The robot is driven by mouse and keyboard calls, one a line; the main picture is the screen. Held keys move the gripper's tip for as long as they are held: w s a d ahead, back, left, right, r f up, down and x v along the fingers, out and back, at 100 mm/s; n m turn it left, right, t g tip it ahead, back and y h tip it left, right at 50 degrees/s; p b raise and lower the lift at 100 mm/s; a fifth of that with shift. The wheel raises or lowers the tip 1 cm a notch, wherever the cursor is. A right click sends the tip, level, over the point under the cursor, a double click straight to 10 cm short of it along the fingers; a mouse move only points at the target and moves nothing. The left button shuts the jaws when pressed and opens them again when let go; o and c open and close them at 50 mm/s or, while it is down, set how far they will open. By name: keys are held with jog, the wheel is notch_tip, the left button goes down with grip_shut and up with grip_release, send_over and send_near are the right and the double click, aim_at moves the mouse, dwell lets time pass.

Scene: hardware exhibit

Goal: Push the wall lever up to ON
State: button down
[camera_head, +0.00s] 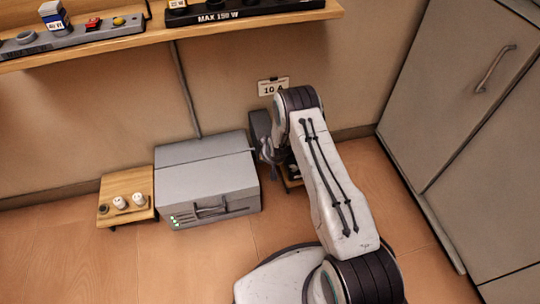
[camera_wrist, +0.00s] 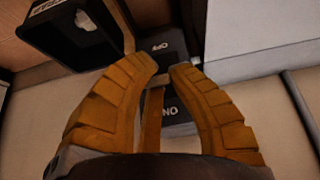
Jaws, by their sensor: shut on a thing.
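The dark switch box (camera_head: 258,125) is on the wall below a "10 A" sign, partly hidden by my arm. In the wrist view the box (camera_wrist: 178,45) shows upside down, with OFF in the upper part of the picture and ON in the lower part, nearer my palm. My gripper (camera_wrist: 166,72) has its two orange ribbed fingers in front of the box, shut on the tan lever (camera_wrist: 153,122), which shows between them. The fingers hide part of the lever, so its exact angle is unclear. In the head view my gripper (camera_head: 269,153) is small and largely hidden.
A grey case (camera_head: 205,180) stands on the floor left of the box, with a small wooden stand (camera_head: 126,190) beside it. A shelf (camera_head: 180,35) with devices runs above. A grey cabinet (camera_head: 465,100) stands at the right. Another low stand is partly hidden behind my arm.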

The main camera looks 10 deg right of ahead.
jog(key=c, duration=1.4)
grip_release()
jog(key=shift+d, duration=0.35)
jog(key=shift+c, duration=0.2)
jog(key=o, duration=0.4)
jog(key=shift+a, duration=0.15)
jog(key=shift+r, duration=0.1)
jog(key=shift+v, duration=5.9)
